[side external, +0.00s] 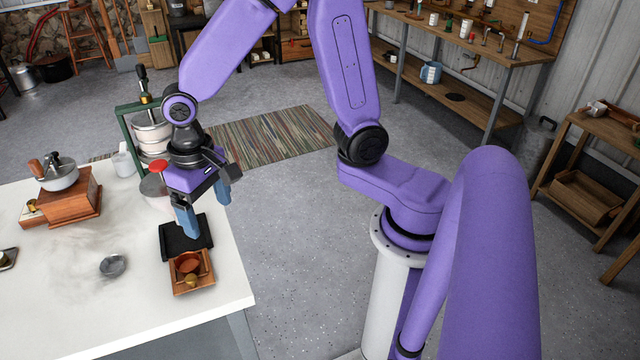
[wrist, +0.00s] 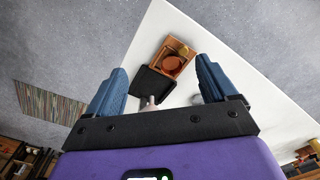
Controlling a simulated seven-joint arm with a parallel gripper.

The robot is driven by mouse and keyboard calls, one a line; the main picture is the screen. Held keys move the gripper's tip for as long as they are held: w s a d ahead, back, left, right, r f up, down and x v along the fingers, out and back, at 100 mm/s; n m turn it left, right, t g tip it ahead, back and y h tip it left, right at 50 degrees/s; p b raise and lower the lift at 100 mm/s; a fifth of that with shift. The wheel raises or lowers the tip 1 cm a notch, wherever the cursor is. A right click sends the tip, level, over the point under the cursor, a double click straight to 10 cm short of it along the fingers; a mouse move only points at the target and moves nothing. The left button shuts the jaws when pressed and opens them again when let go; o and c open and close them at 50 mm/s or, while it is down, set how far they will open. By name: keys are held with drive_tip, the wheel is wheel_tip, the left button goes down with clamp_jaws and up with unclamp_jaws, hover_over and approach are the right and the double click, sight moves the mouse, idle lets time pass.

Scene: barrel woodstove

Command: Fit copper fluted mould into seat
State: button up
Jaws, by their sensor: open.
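A round copper-coloured piece (side external: 188,263), which looks like the mould, sits in a small wooden tray (side external: 178,290) near the table's right edge. In the wrist view the copper piece (wrist: 172,64) lies in the tray (wrist: 167,43) between and beyond my fingers; its fluting is too small to make out. A brass-coloured piece (side external: 192,281) is beside it. A black tray (side external: 172,249) adjoins the wooden one and also shows in the wrist view (wrist: 150,86). I cannot tell which part is the seat. My gripper (side external: 207,214) is open and empty, above the black tray.
A small grey dish (side external: 112,266) lies to the left on the white table (side external: 100,310). A wooden coffee grinder (side external: 72,196) and a green-framed press (side external: 150,135) stand farther back. The table's front left is clear.

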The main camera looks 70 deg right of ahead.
drive_tip(key=s+d+r+n, duration=0.2)
drive_tip(key=s+d+n, duration=0.2)
drive_tip(key=s, duration=0.5)
drive_tip(key=s+d+r+n, duration=0.2)
drive_tip(key=s+d+n, duration=0.2)
drive_tip(key=s+n, duration=0.5)
drive_tip(key=shift+s, duration=0.25)
drive_tip(key=shift+d, duration=0.1)
